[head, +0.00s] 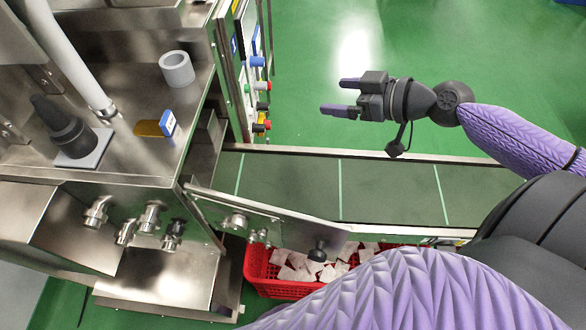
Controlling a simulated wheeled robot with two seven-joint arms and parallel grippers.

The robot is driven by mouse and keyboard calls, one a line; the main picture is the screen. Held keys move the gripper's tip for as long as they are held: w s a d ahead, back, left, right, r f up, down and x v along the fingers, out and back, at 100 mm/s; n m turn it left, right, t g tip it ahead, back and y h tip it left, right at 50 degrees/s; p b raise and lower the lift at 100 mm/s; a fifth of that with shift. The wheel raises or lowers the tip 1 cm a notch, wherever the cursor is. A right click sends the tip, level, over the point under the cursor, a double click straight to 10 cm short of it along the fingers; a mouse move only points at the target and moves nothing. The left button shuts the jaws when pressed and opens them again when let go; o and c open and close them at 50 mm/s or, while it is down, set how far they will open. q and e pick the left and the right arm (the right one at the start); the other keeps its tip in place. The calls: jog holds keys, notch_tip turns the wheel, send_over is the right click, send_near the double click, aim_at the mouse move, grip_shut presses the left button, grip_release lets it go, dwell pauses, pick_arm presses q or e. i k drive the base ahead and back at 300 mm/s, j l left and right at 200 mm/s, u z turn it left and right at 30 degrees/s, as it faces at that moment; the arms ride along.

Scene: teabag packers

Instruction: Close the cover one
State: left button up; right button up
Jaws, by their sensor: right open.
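The cover is a flat steel panel (285,226) hinged at the lower front of the steel packing machine (125,205). It stands swung open, out to the right of the machine, with a black knob (318,252) near its free end. My right gripper (336,96) is at the upper middle, above and beyond the cover, apart from it. Its two purple-tipped fingers point left, spread and empty. My left gripper is not in view. My own purple arm parts hide the lower right of the scene.
A conveyor (390,192) with green lines runs right from the machine, behind the cover. A red crate (256,285) of white teabag packets stands below the cover. Coloured buttons (262,106) line the machine's side. Green floor is clear at the top.

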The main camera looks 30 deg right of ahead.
aim_at(322, 240)
jog(key=z, duration=0.5)
jog(key=k+j, duration=0.2)
jog(key=k, duration=0.25)
jog(key=k+j, duration=0.15)
jog(key=k, duration=0.3)
jog(key=z, duration=0.05)
